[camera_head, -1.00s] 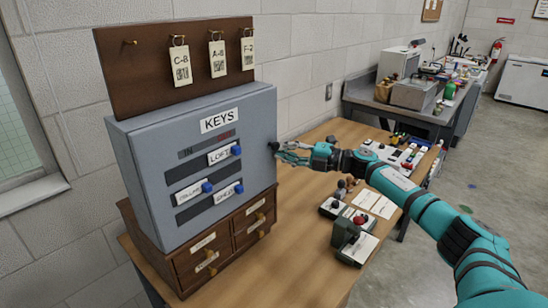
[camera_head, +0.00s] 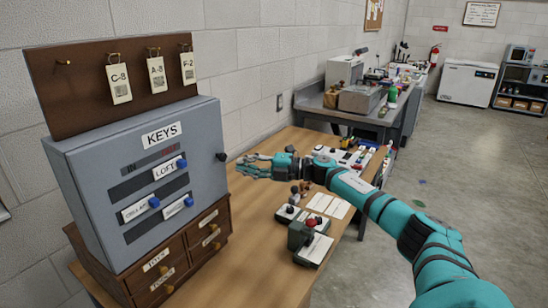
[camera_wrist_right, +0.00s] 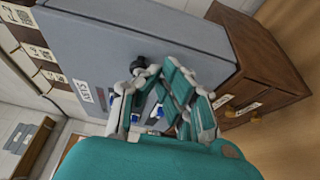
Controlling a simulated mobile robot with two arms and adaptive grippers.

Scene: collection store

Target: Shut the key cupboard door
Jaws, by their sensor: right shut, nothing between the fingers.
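The grey key cupboard (camera_head: 85,205) stands on a wooden drawer unit against the wall. Its door (camera_head: 205,120) carries a KEYS label and slots with blue-knobbed tags. The door looks flush with the box, and I see no gap along its edges in the head view. A black knob (camera_head: 222,157) sits near the door's right edge; it also shows in the wrist view (camera_wrist_right: 138,65). My right gripper (camera_head: 240,167) is shut and empty, just right of the knob, apparently apart from it. In the wrist view its fingers (camera_wrist_right: 155,78) overlap the door front. My left gripper is out of view.
The wooden drawer unit (camera_head: 190,243) is under the cupboard. A board with hanging key tags (camera_head: 120,85) rises behind it. On the table (camera_head: 255,215), a dark green device (camera_head: 302,238), papers and small items lie below my arm. Floor is open at right.

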